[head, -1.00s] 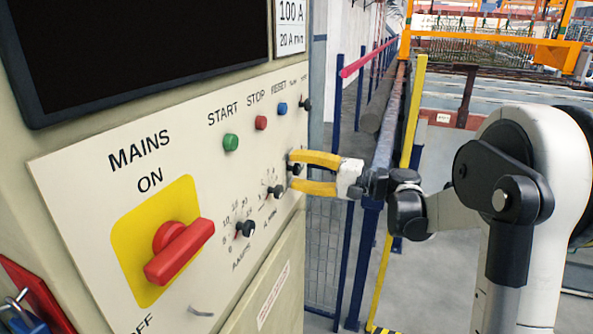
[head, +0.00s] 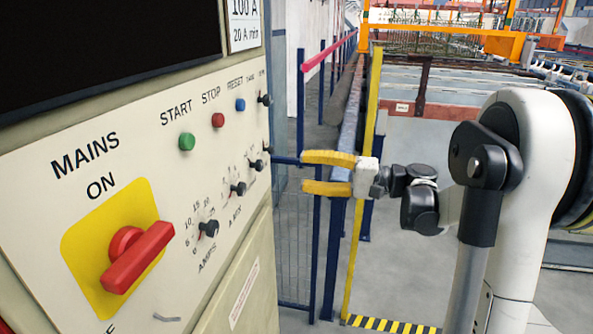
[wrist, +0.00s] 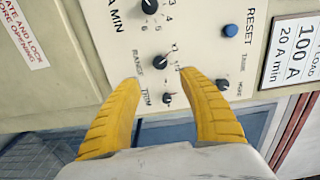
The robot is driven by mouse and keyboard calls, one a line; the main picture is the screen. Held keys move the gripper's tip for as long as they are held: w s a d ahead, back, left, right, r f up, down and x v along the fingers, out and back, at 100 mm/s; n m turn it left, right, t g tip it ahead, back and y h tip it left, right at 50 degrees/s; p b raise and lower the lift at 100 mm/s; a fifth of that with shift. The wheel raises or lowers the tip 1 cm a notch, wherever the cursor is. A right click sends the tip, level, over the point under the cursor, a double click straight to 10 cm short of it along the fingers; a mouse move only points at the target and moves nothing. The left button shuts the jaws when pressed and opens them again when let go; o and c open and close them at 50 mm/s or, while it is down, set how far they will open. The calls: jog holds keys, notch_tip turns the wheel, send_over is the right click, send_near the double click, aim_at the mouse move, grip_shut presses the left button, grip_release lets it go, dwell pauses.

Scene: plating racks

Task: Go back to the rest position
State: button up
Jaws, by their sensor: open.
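My gripper (head: 318,172) has yellow fingers spread apart with nothing between them. In the head view it is to the right of the control panel (head: 75,213), clear of its right edge, with the fingers pointing left toward it. In the wrist view my gripper (wrist: 160,92) shows both fingers with panel knobs beyond them. The small range knob (wrist: 166,62) and a small trim knob (wrist: 168,98) show between or near the fingertips, with no visible grip on them.
The panel carries a red mains switch (head: 138,257) on a yellow plate, and green start (head: 187,142), red stop (head: 218,120) and blue reset (head: 240,104) buttons. Blue posts and a yellow post (head: 364,200) stand behind my gripper. Open grey floor (head: 405,265) shows lower right.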

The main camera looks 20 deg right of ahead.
dwell(0.4)
jog(key=s+a+f+n+g+h+b, duration=0.1)
jog(key=s+a+f+g+h, duration=0.1)
jog(key=s+a+f+h, duration=0.3)
jog(key=s+a+f+g+h+b, duration=0.1)
jog(key=s+a+f+g+b, duration=0.15)
jog(key=a, duration=0.45)
jog(key=s+d+f+n+t+h+b, duration=0.1)
jog(key=s+d+f+n+h+b, duration=0.1)
jog(key=s+f+n+h, duration=0.4)
jog(key=s+f+h, duration=0.2)
jog(key=s+f, duration=0.3)
jog(key=s, duration=0.4)
jog(key=shift+d+f+h+b, duration=0.2)
jog(key=shift+h+b, duration=0.1)
